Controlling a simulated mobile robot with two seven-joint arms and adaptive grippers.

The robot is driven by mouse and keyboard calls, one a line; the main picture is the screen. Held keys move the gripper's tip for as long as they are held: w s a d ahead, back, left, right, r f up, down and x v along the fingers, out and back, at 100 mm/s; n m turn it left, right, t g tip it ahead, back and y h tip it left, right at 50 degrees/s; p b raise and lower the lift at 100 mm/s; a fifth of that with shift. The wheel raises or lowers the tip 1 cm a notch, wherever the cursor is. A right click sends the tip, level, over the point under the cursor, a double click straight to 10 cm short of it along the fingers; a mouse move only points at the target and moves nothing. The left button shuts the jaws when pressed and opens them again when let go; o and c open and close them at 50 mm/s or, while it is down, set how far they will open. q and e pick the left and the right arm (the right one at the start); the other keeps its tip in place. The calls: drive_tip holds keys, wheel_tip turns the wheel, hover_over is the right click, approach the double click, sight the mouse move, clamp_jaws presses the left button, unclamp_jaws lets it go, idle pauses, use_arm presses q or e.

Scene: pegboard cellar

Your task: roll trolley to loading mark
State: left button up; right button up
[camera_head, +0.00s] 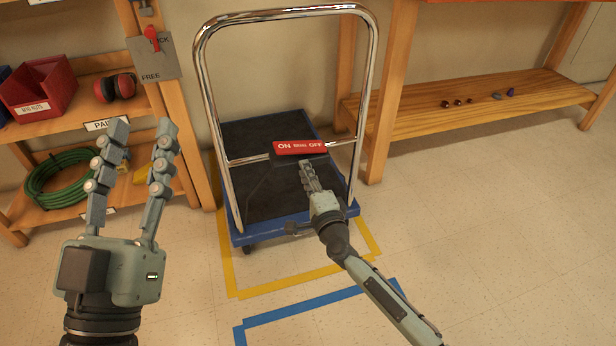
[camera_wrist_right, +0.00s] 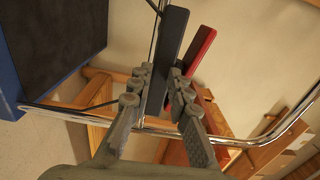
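The trolley (camera_head: 232,229) has a blue deck with a black mat and a tall chrome handle (camera_head: 203,95). Its red brake plate (camera_head: 300,147), marked ON and OFF, is on the crossbar. The trolley stands at the far end of a yellow floor outline (camera_head: 352,262); a blue floor outline (camera_head: 318,302) lies nearer. My right gripper (camera_head: 306,167) is just below the brake plate. In the right wrist view its fingers lie close on either side of a black bar (camera_wrist_right: 172,35); whether they grip it is unclear. My left gripper (camera_head: 139,130) is open and empty, left of the trolley.
A left shelf holds a red bin (camera_head: 38,88), red earmuffs (camera_head: 115,87) and a green hose (camera_head: 55,180). A LOCK/FREE plate (camera_head: 152,60) hangs on its post. A wooden bench (camera_head: 470,112) with small items stands at right. The floor at right is clear.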

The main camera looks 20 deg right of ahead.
clamp_jaws()
drive_tip(key=o, duration=0.9)
unclamp_jaws()
drive_tip(key=shift+o, duration=0.2)
drive_tip(key=shift+s, duration=0.1)
drive_tip(key=s+p, duration=0.2)
drive_tip(key=s, duration=0.9)
drive_tip(key=shift+s+d, duration=0.2)
drive_tip(key=shift+s, duration=0.2)
